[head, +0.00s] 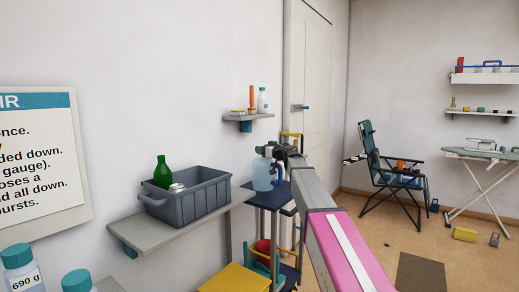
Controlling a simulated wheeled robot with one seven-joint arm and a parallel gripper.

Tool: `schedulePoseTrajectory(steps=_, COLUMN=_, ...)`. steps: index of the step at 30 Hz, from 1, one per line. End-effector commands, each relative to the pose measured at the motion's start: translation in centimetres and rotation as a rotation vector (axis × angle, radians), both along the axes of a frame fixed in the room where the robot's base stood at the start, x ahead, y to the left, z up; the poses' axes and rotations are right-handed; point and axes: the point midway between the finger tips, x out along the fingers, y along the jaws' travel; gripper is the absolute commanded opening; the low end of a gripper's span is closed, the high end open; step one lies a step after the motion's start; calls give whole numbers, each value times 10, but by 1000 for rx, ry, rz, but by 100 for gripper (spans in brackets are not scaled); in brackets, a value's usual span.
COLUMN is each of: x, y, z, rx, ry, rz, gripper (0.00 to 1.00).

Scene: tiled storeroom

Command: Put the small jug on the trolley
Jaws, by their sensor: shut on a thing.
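The small jug (263,176) is pale blue and translucent, with a darker blue handle on its right side. It is upright in the head view, just left of the end of my arm. My gripper (269,153) is shut on the jug near its top; the fingers are small and partly hidden. The trolley (269,198) has a dark blue top and lower shelves, and stands below the jug. The jug's base overlaps the trolley top in the picture; I cannot tell whether they touch. My arm hides the trolley's right part.
A grey crate (190,201) with a green bottle (162,172) stands on a wall shelf (150,236) left of the trolley. A small shelf (248,117) with bottles hangs above. A yellow box (234,279) is in front. A folding chair (392,172) stands on the open floor at right.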

Motion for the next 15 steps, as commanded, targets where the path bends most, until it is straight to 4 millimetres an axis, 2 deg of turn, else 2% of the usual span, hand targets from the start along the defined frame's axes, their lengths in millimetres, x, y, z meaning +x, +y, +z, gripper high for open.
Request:
schedulePoseTrajectory(steps=4, x=0, y=0, z=-5, rx=4, ry=0, rz=0, gripper=0)
schedulePoseTrajectory(steps=12, x=0, y=0, z=-35, rx=4, ry=1, rz=0, gripper=0)
schedulePoseTrajectory(steps=15, x=0, y=0, z=-39, rx=3, ry=0, rz=-1, gripper=0)
